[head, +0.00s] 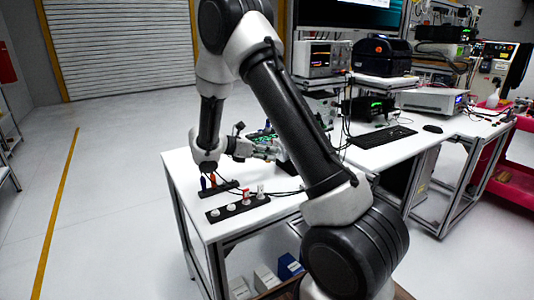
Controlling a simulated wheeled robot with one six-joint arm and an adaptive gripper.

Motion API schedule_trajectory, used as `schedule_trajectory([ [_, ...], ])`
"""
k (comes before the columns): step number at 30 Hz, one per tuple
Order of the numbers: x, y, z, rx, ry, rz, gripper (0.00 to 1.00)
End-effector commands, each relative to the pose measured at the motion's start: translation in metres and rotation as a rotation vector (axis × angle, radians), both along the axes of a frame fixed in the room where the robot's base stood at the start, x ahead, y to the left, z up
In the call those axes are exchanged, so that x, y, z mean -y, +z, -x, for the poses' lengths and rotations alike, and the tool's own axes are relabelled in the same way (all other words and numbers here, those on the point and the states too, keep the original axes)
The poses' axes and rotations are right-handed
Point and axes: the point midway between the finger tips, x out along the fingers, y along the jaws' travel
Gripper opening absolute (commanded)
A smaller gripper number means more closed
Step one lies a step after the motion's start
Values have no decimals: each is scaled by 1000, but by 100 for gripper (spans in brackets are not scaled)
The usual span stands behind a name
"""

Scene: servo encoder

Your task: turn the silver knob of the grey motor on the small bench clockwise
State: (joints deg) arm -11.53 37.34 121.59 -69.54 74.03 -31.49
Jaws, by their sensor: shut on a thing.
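My arm reaches over the small white bench (178,163) in the head view. My gripper (276,152) lies roughly level above the bench top, pointing right. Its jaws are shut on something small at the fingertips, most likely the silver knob. The grey motor and its knob cannot be made out clearly; my arm link and the gripper cover much of that spot. How far the knob is turned cannot be seen.
Another black strip holds several white and red-topped pieces (238,207). Cables run across the bench. A longer desk with a keyboard (383,137) stands at right. Open floor lies at left.

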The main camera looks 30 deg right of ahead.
Motion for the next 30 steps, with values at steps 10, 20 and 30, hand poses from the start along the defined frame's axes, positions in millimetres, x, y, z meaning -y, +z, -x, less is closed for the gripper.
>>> schedule_trajectory([
  [10, 0, 0, 1, 168, 2, -6, 6],
  [20, 0, 0, 3, 471, 1, -17, 6],
  [30, 0, -1, 5, 793, 3, -27, 6],
])
